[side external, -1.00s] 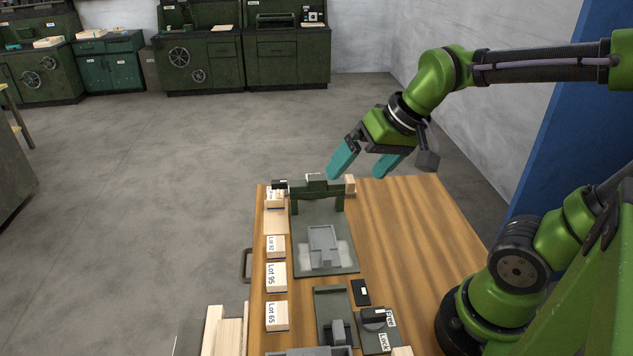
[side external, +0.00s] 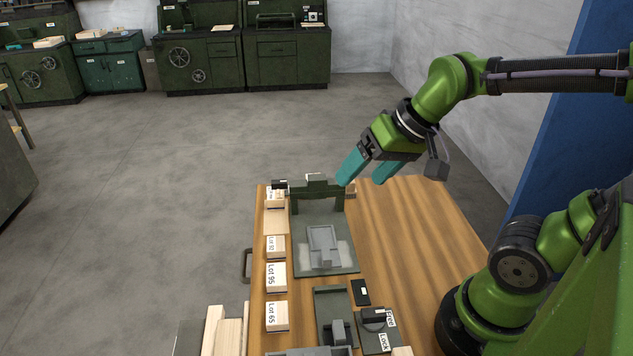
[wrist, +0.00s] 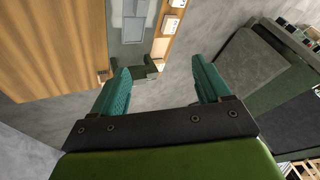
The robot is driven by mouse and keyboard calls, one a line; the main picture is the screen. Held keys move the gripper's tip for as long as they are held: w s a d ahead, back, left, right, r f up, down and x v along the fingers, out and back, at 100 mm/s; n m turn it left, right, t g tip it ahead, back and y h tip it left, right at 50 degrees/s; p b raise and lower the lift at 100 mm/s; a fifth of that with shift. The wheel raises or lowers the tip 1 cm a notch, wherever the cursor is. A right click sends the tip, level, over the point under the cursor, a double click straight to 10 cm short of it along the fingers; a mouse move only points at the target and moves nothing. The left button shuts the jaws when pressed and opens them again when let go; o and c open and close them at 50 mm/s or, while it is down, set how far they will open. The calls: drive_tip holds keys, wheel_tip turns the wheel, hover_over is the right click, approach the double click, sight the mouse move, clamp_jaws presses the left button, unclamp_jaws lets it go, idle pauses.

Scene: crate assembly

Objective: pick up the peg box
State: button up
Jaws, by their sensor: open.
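My gripper (side external: 361,182) is open and empty, its two teal fingers apart and tilted down above the far end of the wooden table; it also shows in the wrist view (wrist: 161,70). I cannot tell for certain which thing is the peg box. Nothing is between the fingers.
Wooden boxes labelled Lot 95 (side external: 276,277) and Lot 65 (side external: 276,316) line the table's left edge with others. A grey fixture (side external: 323,246) stands on the green plate. A switch plate (side external: 379,337) is nearer the front. The table's right half (side external: 410,225) is mostly bare.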

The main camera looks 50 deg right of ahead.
drive_tip(key=w+d+f+m+g+h, duration=0.1)
drive_tip(key=w+d+g, duration=0.1)
drive_tip(key=w+d, duration=0.45)
drive_tip(key=w+d+f+m+g, duration=0.2)
drive_tip(key=w+d, duration=0.2)
drive_tip(key=w, duration=0.6)
drive_tip(key=w+d+f+m+g+h, duration=0.1)
drive_tip(key=w+d+g, duration=0.1)
drive_tip(key=w+d, duration=0.5)
drive_tip(key=f, duration=0.3)
drive_tip(key=a+f, duration=0.1)
drive_tip(key=f, duration=0.3)
drive_tip(key=w+f, duration=0.1)
drive_tip(key=f, duration=0.3)
drive_tip(key=shift+a, duration=0.35)
drive_tip(key=shift+f, duration=3.1)
drive_tip(key=c, duration=1.1)
